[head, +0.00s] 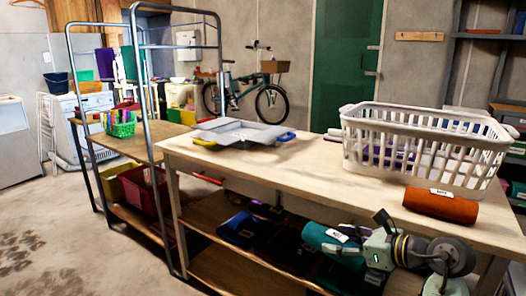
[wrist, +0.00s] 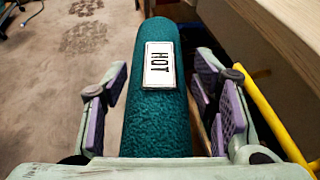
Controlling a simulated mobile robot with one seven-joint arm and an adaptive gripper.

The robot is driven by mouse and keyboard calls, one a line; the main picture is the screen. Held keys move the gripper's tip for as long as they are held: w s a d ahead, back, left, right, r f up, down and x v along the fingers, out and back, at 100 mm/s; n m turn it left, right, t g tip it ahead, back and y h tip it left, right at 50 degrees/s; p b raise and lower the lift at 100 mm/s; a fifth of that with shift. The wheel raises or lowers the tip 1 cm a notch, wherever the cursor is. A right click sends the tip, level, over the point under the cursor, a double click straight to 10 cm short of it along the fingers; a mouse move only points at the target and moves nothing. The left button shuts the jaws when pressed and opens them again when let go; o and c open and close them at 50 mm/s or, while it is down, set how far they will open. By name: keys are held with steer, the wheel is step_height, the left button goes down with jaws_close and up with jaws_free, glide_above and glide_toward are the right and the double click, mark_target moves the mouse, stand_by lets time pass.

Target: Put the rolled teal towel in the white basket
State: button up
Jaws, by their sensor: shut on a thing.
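The rolled teal towel (head: 316,238) is in my gripper (head: 352,248), in front of the workbench and below its top. In the wrist view the towel (wrist: 158,120), with a white label reading HOT, lies lengthwise between the purple pads of my gripper (wrist: 160,85). My gripper is shut on it. The white basket (head: 423,117), with slotted sides, stands upright on the right part of the bench top, above and to the right of my gripper. White and purple things show through its slots; its floor is hidden.
A rolled orange-brown towel (head: 440,206) lies on the bench top (head: 300,178) in front of the basket. A grey tray-like thing (head: 240,132) with blue and yellow ends sits at the left. The bench's front edge lies between my gripper and the basket.

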steer(key=w+a+f+m+t+h, duration=0.1)
steer(key=w+a+f+m, duration=0.1)
steer(key=a+f, duration=0.5)
steer(key=w+a+f+m+t+h, duration=0.1)
steer(key=w+a+f+h, duration=0.1)
steer(key=f, duration=0.8)
steer(key=s+a+f+m+h, duration=0.1)
steer(key=s+a+f, duration=0.2)
steer(key=a+f, duration=0.2)
steer(key=s+a+f+m+t+h, duration=0.1)
steer(key=a+f, duration=0.3)
steer(key=f, duration=0.6)
steer(key=shift+s+a, duration=0.4)
steer(key=shift+s, duration=0.5)
